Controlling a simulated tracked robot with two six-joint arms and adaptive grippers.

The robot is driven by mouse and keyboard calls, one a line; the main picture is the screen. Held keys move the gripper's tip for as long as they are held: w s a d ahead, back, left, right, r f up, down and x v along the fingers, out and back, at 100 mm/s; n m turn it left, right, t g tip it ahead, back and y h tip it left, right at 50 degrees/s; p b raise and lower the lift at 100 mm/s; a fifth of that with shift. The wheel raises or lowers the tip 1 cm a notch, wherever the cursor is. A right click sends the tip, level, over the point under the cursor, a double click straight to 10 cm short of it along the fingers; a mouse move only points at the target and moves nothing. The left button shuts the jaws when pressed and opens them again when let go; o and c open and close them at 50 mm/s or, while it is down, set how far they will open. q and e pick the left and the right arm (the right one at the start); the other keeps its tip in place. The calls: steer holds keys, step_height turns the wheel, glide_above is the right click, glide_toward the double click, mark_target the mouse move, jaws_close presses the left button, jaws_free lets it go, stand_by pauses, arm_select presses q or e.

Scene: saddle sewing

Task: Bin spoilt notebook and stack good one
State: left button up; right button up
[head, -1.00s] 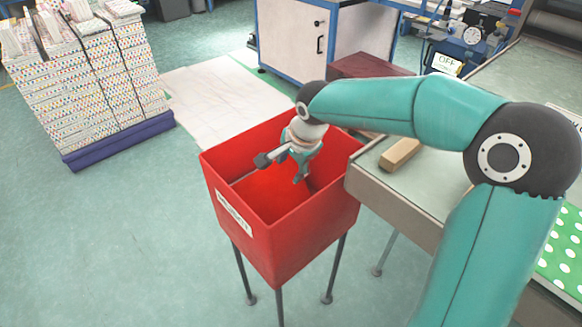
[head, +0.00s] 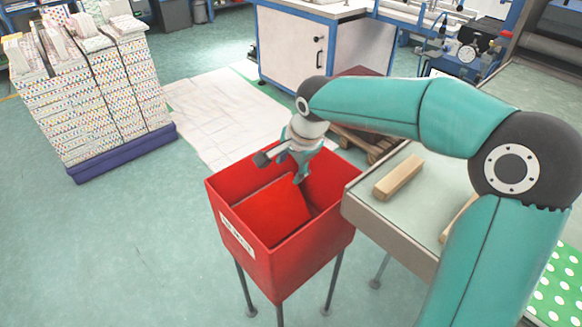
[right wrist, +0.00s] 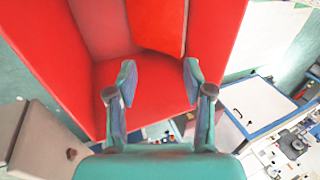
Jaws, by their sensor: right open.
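My right gripper (head: 281,168) is open and hangs over the red bin (head: 240,262), its fingers pointing down into it. In the right wrist view the two fingers (right wrist: 160,78) stand apart with nothing between them. A flat bright red panel (head: 270,212) lies tilted inside the bin and also shows in the right wrist view (right wrist: 155,25). It looks like a red notebook, but its colour blends with the bin. A green item with white dots (head: 553,290) lies at the right edge, partly cut off; I cannot tell if it is a notebook. My left gripper is out of view.
A work table (head: 420,168) stands right of the bin and carries a wooden block (head: 398,177). Tall strapped stacks of spotted printed paper (head: 95,95) stand on a blue pallet (head: 125,153) at the left. The floor (head: 120,250) left of the bin is clear.

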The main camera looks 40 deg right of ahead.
steer(key=shift+r+p, duration=1.6)
steer(key=shift+r, duration=0.8)
